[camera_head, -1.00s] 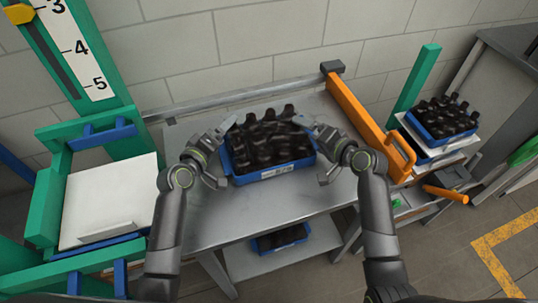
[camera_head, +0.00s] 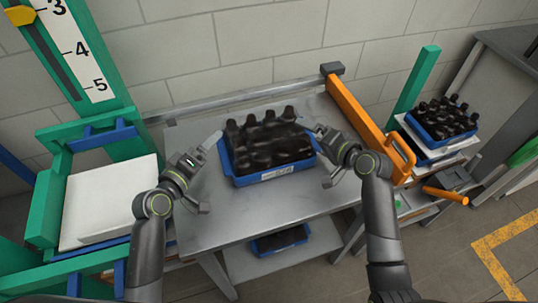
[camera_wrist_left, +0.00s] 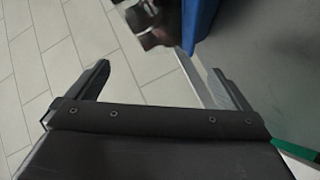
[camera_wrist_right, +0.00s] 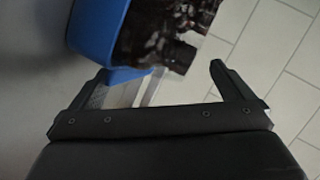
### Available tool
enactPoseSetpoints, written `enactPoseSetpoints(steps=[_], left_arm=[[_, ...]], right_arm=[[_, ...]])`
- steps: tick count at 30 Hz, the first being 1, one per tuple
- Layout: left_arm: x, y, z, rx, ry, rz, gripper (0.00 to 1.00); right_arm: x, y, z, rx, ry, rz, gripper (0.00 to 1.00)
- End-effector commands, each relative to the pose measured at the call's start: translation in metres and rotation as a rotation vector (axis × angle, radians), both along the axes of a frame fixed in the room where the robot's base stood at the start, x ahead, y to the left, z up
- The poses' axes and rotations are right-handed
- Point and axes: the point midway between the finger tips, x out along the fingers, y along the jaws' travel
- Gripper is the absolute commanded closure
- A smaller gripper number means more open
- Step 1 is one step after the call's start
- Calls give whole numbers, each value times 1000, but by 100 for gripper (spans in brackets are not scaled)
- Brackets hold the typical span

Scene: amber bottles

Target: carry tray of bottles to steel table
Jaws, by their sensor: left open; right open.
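A blue tray (camera_head: 262,177) full of dark amber bottles (camera_head: 268,140) stands on the steel table (camera_head: 215,230), near its middle. My left gripper (camera_head: 212,176) is open and empty, a short way left of the tray. The left wrist view shows part of the blue tray (camera_wrist_left: 197,22) beyond the open fingers (camera_wrist_left: 165,85). My right gripper (camera_head: 320,155) is open beside the tray's right end. In the right wrist view the blue tray (camera_wrist_right: 95,35) lies just beyond the open fingers (camera_wrist_right: 155,88); I cannot tell whether they touch it.
An orange bar (camera_head: 358,115) edges the table's right side. Another blue tray of bottles (camera_head: 440,122) sits on a stack at right. A green frame with a white panel (camera_head: 105,200) stands at left. Another tray (camera_head: 280,240) is on the lower shelf. A wall runs behind.

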Motion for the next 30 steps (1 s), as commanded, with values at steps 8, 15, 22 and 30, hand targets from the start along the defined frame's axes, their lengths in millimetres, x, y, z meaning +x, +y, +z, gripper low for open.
enactPoseSetpoints(steps=[8,15,22,30], left_arm=[[0,0,0,0,0,0,0],[0,0,0,0,-1,1,0],[0,0,0,0,-1,1,0],[1,0,0,0,-1,1,0]], right_arm=[[-36,-28,17,-5,-1,0,0],[-68,-51,33,-4,0,1,0],[-82,-61,40,-1,1,0,0],[-83,-62,41,0,1,1,0]])
